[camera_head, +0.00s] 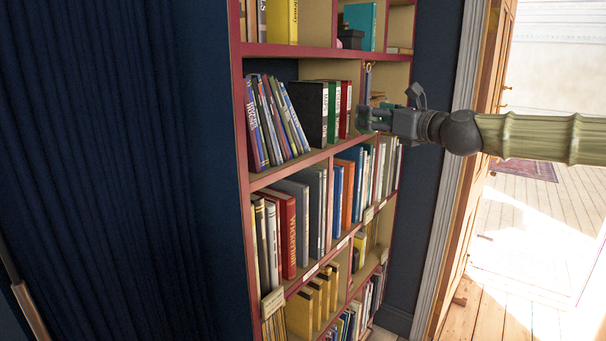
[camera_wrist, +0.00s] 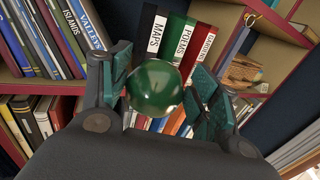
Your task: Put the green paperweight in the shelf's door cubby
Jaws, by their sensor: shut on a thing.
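The green paperweight (camera_wrist: 154,88) is a glossy round ball in the wrist view. It sits between the two fingers of my gripper (camera_wrist: 160,90), which is shut on it. In the head view my gripper (camera_head: 370,118) reaches in from the right to the front of the bookshelf, and I cannot make out the paperweight there. A small cubby (camera_wrist: 268,58) with a narrow blue upright piece (camera_wrist: 236,42) and a gold ring lies up and right of the paperweight in the wrist view. I cannot tell whether that blue piece is a door.
Dark, green and red books (camera_head: 330,112) stand just left of my gripper, with leaning books (camera_head: 272,118) farther left. Something brownish (camera_wrist: 243,70) lies in the small cubby. Lower shelves are crowded with books (camera_head: 287,235). A wooden door frame (camera_head: 480,120) stands at right.

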